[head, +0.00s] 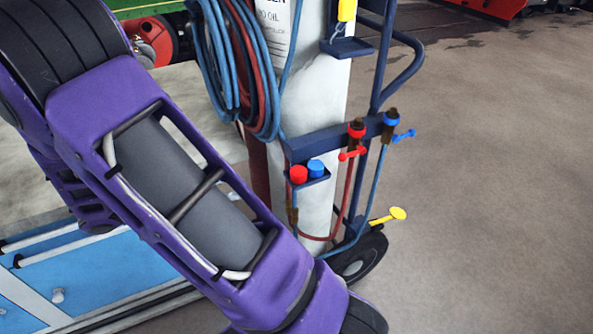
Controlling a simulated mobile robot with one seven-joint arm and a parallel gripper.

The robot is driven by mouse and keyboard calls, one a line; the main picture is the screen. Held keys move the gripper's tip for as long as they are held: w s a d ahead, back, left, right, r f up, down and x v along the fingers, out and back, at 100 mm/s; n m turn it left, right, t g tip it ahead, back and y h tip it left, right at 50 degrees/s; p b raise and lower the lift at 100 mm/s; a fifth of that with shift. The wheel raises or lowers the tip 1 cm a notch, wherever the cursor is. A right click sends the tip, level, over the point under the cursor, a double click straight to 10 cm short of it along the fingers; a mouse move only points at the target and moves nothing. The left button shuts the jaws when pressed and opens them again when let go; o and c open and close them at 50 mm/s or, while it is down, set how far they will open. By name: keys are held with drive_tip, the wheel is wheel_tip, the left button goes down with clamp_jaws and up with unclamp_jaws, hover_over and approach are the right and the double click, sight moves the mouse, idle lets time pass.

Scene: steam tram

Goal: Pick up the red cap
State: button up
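The red cap (299,174) is a short red cylinder in the head view. It sits upright in a small dark blue holder (318,181) on the cart's front. A blue cap (316,167) of similar shape sits right beside it. My purple arm fills the left side and runs down to the bottom edge, passing to the left of and below the caps. My gripper is outside the picture, so its opening and contents cannot be seen.
The dark blue cart (384,62) carries a white cylinder (318,90) and coiled hoses (246,75). Red and blue fittings (356,130) hang to the right of the caps. A yellow-ended rod (397,213) sticks out near the wheel (362,258). The floor at right is clear.

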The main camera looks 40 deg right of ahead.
drive_tip(key=b, duration=0.1)
approach(296, 171)
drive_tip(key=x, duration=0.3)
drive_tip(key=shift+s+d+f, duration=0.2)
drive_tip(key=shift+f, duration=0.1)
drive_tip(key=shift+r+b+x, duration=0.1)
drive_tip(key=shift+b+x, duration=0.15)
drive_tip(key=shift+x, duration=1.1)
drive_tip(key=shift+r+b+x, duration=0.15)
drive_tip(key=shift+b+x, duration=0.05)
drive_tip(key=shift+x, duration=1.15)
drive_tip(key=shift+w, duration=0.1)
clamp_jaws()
